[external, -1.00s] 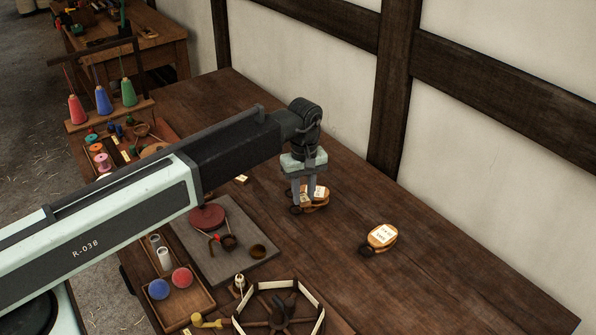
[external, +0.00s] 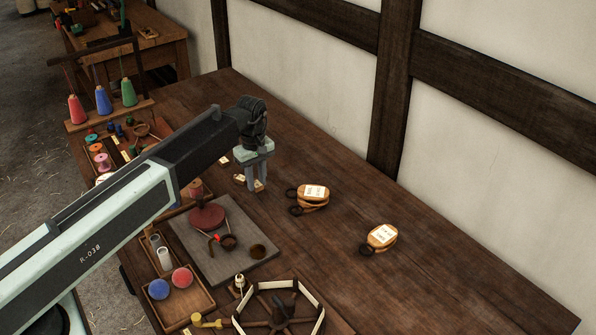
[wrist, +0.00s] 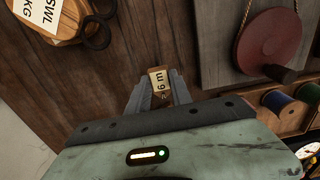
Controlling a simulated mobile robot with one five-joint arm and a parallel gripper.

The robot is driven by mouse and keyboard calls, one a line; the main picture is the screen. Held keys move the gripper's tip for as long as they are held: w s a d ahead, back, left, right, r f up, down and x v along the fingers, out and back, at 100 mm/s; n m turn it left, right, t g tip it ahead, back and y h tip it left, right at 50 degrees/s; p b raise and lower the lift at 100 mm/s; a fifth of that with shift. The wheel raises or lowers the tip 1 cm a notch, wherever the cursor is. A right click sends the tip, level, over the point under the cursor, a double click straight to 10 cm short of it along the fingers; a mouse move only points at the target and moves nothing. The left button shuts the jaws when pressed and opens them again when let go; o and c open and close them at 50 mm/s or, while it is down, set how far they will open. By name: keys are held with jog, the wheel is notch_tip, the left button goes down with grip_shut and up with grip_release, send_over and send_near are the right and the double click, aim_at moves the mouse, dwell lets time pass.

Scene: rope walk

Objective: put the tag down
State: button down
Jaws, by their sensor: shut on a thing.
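My gripper (external: 256,187) is low over the dark wooden table, between the grey board and the wall, pointing down. In the wrist view, my gripper (wrist: 157,76) is shut on a small pale tag (wrist: 158,80) marked "6 m". Only part of the tag shows between the fingers. I cannot tell whether the tag touches the table. A small pale tag (external: 239,178) shows on the table just left of the fingers in the external view.
Two wooden pulley blocks with white labels, a nearer one (external: 382,237) and a farther one (external: 314,193), lie to the right. The grey board (external: 190,240) carries a red disc (external: 207,217). A ball tray (external: 205,300) stands at front left.

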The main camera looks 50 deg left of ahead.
aim_at(257, 184)
notch_tip(257, 184, down, 5)
jog(key=b, duration=0.3)
jog(key=shift+r+b, duration=0.2)
jog(key=shift+b, duration=0.1)
jog(key=shift+r, duration=0.25)
jog(key=shift+f, duration=0.2)
jog(key=c, duration=1.1)
grip_release()
jog(key=shift+c, duration=0.2)
jog(key=shift+r, duration=0.15)
notch_tip(257, 184, up, 12)
jog(key=p, duration=1.2)
jog(key=shift+r+p, duration=0.15)
jog(key=shift+p, duration=0.15)
